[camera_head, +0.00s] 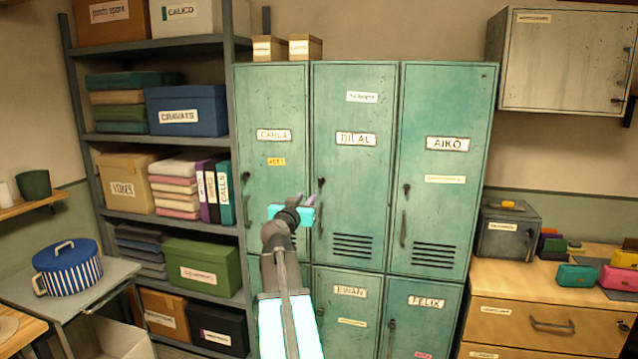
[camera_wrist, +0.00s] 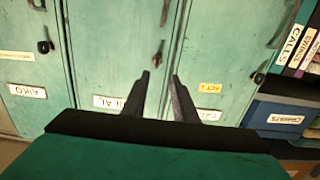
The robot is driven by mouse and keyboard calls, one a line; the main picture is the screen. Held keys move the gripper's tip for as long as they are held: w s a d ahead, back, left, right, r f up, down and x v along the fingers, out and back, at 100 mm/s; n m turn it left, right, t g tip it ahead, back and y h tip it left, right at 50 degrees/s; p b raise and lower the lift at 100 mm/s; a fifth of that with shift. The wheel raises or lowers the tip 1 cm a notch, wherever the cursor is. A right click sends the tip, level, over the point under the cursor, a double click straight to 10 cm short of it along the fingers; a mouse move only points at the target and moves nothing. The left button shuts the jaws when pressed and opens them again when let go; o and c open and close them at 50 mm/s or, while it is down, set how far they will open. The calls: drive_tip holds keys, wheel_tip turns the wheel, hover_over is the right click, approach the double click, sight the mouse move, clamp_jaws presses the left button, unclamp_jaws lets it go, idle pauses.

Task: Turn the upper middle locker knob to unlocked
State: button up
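The upper middle locker (camera_head: 352,200) is a worn green metal door with a nameplate that seems to read DILAL (camera_head: 356,139). Its small dark knob (camera_head: 321,182) is at the door's left edge, above a handle partly hidden by my gripper. My gripper (camera_head: 306,204) is in front of the lockers, just below the knob in the head view. In the wrist view, which is upside down, my gripper (camera_wrist: 161,77) has its two dark fingers apart with nothing between them. The knob (camera_wrist: 160,46) shows just beyond the fingertips, in line with the gap. I cannot tell which setting it is at.
Similar knobs are on the CARLA locker (camera_head: 246,176) to the left and the AIKO locker (camera_head: 407,188) to the right. Loaded shelves (camera_head: 87,140) stand left. A wooden drawer unit (camera_head: 560,300) stands right, under a wall cabinet (camera_head: 560,62).

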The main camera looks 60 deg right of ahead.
sight(319, 183)
drive_tip(key=shift+s+d+r, duration=0.15)
drive_tip(key=shift+s+r, duration=0.1)
drive_tip(key=shift+r, duration=0.25)
drive_tip(key=shift+w+d, duration=0.1)
drive_tip(key=shift+d, duration=0.05)
drive_tip(key=shift+p+x, duration=2.2)
drive_tip(key=shift+x, duration=3.5)
drive_tip(key=shift+p+x, duration=0.35)
drive_tip(key=shift+x, duration=0.7)
